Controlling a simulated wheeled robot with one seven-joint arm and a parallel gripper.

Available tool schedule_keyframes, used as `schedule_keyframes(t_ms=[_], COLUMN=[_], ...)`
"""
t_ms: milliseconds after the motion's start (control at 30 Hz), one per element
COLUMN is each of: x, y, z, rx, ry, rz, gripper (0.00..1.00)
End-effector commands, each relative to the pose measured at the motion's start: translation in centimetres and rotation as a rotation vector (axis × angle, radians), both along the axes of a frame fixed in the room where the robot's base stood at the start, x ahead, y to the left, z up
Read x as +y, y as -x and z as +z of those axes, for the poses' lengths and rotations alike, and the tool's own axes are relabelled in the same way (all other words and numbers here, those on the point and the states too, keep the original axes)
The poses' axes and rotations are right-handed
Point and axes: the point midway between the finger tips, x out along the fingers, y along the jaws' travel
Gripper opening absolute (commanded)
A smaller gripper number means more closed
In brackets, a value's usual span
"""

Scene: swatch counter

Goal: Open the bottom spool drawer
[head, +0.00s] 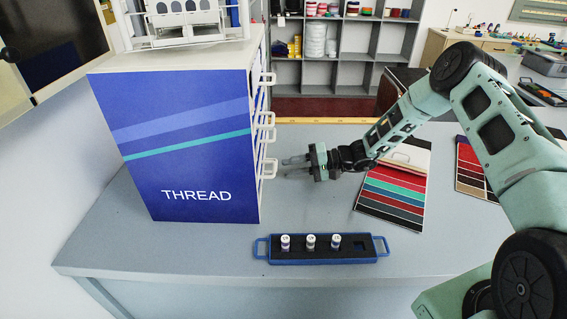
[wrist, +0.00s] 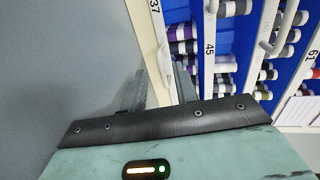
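The spool cabinet (head: 190,150) is a tall blue box marked THREAD, standing on the counter at left in the head view. Pale loop handles stick out of its right side. No drawer is visibly pulled out. My gripper (head: 285,167) points left at this handle, its fingers apart and close to it. In the wrist view my two fingers (wrist: 160,92) also stand apart, near a white drawer edge (wrist: 160,30) labelled 37. I cannot tell whether they touch the handle.
A blue tray (head: 348,248) with three white spools lies in front on the counter (head: 200,250). Colour swatch cards (head: 393,195) lie to the right. The wrist view shows spools (wrist: 183,32) behind the drawer fronts. The counter right of the handles is clear below my gripper.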

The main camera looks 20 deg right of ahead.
Motion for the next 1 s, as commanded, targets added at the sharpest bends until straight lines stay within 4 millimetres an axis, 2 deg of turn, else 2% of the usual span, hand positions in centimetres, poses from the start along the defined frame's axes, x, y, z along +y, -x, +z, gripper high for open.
schedule_keyframes(t_ms=[33, 200, 567, 700, 867, 1000], x=[0.8, 2.3, 2.7, 2.7, 2.6, 1.1], y=[-0.2, -0.7, -0.9, -0.9, -0.9, -0.5], z=[0.1, -0.4, -0.7, -0.7, -0.7, -1.0], rx=[0.000, 0.000, 0.000, 0.000, 0.000, -0.001], ry=[0.000, 0.000, 0.000, 0.000, 0.001, 0.002], rz=[0.002, 0.001, -0.001, 0.000, -0.001, -0.004], gripper=[0.30, 0.30, 0.30, 0.00, 0.00, 0.00])
